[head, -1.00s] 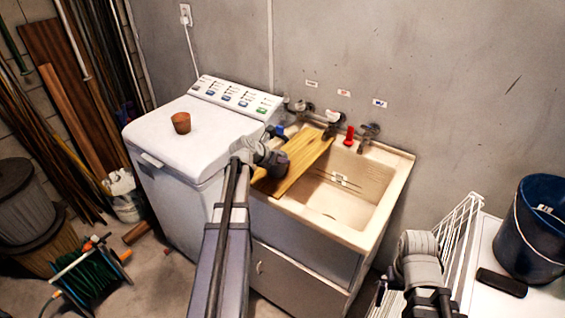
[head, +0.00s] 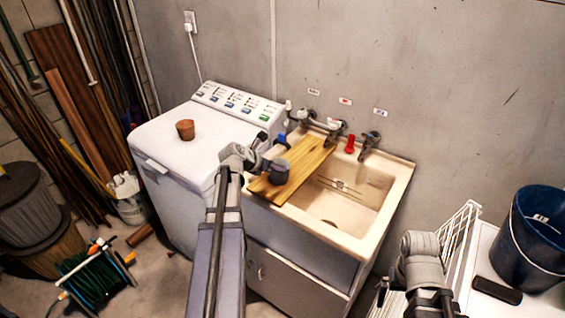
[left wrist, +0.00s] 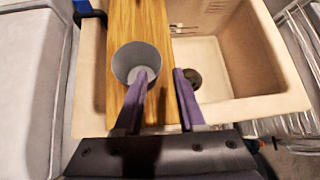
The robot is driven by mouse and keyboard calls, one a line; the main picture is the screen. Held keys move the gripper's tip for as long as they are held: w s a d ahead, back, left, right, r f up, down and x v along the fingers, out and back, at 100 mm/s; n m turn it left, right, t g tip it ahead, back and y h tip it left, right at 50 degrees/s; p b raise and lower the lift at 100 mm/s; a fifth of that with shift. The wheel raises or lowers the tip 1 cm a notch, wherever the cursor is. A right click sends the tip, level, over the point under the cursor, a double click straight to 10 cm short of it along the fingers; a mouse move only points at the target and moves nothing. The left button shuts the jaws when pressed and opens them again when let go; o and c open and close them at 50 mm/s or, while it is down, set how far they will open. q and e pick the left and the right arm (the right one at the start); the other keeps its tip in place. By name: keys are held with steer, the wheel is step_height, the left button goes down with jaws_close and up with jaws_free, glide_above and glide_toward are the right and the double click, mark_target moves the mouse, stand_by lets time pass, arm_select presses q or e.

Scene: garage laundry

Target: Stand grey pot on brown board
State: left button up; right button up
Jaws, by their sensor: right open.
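The grey pot (head: 280,171) stands upright on the brown board (head: 308,157), near the board's front end. The left wrist view shows the pot (left wrist: 128,62) from above, with its open top facing me, on the wooden board (left wrist: 157,25). My left gripper (head: 269,155) is at the pot. In the left wrist view its fingers (left wrist: 161,80) are spread apart, one overlapping the pot's opening and the other to the right of the pot. Contact cannot be told. My right gripper (head: 383,289) is open, low at the right, away from the pot; it is only partly visible.
The board lies across the left part of the sink (head: 385,205), beside the washing machine (head: 175,160), which bears a terracotta pot (head: 185,130). Taps (head: 335,132) and a red bottle (head: 350,141) line the sink's back. A blue bucket (head: 530,235) stands right.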

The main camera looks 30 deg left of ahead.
arm_select(q)
steer(key=p+v, duration=0.3)
steer(key=v, duration=0.3)
steer(key=s+d+f+m+g+h, duration=0.1)
steer(key=d+f+m+g, duration=0.2)
steer(key=d+m, duration=0.65)
steer(key=s+d+f+m+g, duration=0.25)
steer(key=d+m, duration=0.45)
steer(key=d, duration=0.6)
steer(key=s+d+f+m+g+y, duration=0.1)
steer(key=s+d+m+g+y, duration=0.1)
steer(key=s+d+m, duration=0.4)
steer(key=s+d+f+m+g+y, duration=0.1)
steer(key=s+d+m, duration=0.6)
steer(key=m, duration=0.9)
steer(key=shift+d+g+y, duration=0.6)
steer(key=shift+d+g, duration=0.15)
steer(key=shift+d, duration=0.6)
